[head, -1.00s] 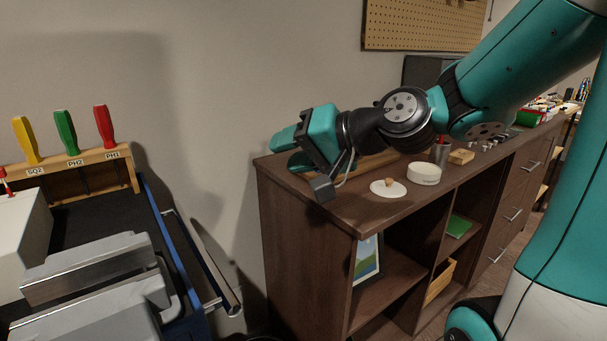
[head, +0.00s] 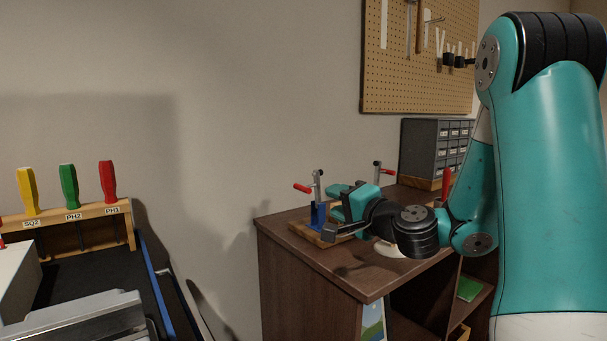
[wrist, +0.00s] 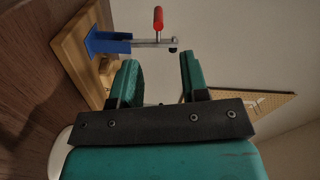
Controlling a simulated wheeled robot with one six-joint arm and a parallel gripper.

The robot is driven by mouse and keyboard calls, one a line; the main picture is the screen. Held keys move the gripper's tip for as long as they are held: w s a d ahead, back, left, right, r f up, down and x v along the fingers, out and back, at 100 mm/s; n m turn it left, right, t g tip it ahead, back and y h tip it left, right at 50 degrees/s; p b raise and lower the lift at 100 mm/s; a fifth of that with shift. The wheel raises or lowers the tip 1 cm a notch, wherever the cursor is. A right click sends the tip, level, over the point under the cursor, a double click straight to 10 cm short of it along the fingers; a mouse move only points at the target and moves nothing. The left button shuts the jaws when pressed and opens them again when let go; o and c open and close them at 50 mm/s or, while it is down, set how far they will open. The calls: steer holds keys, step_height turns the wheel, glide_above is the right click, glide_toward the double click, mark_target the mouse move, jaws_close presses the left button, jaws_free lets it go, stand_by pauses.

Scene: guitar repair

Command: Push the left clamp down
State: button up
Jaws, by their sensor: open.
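The left clamp (head: 319,214) stands at the left end of the cabinet top, with a blue base, an upright metal arm and a red handle sticking out to the left. It also shows in the wrist view (wrist: 107,43), on a wooden board (wrist: 72,45), beyond the fingertips. A second clamp (head: 376,172) with a red handle stands farther right; its base is hidden behind my gripper. My gripper (head: 337,203) is just right of the left clamp, sideways, open and empty. In the wrist view, the gap between its two teal fingers (wrist: 160,68) is clear, and they look apart from the clamp.
The dark wood cabinet (head: 310,265) has open shelves below. A grey drawer unit (head: 422,150) stands at its back under a pegboard (head: 400,85). A white round thing (head: 390,250) lies partly hidden under my arm. Screwdrivers (head: 68,187) stand in a rack at the left.

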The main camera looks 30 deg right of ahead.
mark_target(311, 193)
steer(key=w+p, duration=0.4)
steer(key=w, duration=0.1)
steer(key=w+p, duration=0.5)
steer(key=w, duration=0.1)
steer(key=shift+a+r, duration=0.15)
steer(key=shift+a, duration=0.05)
steer(key=shift+w+f+p, duration=0.25)
steer(key=shift+w+p, duration=0.4)
jaws_close()
